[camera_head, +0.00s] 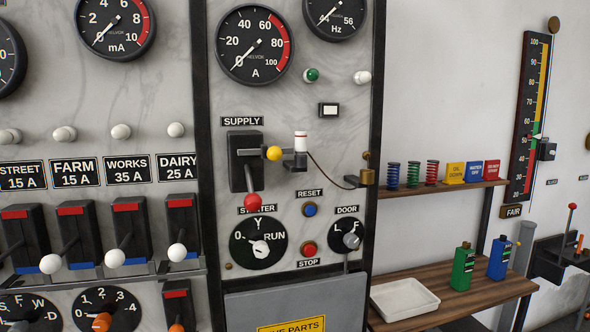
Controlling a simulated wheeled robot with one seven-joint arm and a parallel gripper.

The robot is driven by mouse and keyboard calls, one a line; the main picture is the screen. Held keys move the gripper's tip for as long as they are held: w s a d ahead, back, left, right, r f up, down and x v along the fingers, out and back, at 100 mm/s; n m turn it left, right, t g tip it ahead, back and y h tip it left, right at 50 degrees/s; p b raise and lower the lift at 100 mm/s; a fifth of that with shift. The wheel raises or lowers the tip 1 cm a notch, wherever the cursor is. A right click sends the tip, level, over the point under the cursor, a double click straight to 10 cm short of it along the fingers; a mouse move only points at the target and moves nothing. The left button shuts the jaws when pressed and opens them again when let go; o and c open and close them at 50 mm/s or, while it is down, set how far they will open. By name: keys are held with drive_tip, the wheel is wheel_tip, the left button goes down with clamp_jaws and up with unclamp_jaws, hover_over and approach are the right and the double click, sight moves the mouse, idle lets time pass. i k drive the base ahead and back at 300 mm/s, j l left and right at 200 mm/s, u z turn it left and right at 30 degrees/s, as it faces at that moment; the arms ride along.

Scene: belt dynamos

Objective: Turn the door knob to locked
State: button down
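The door knob (351,240) is a small grey knob on a round black dial (337,236) under the DOOR label (347,209). The dial carries an L at its left and an F at its upper right. The knob's pointer seems to lean up toward the F, but it is too small to be sure. A thin grey rod (346,263) hangs below the knob toward the grey door (297,303) with a yellow sign. My gripper is not in view.
A red STOP button (309,249) and a blue RESET button (310,210) sit left of the knob. Right of the panel, a wooden shelf (460,292) holds a white tray (404,299) and two bottles.

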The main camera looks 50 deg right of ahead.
sight(352, 241)
drive_tip(key=z, duration=1.45)
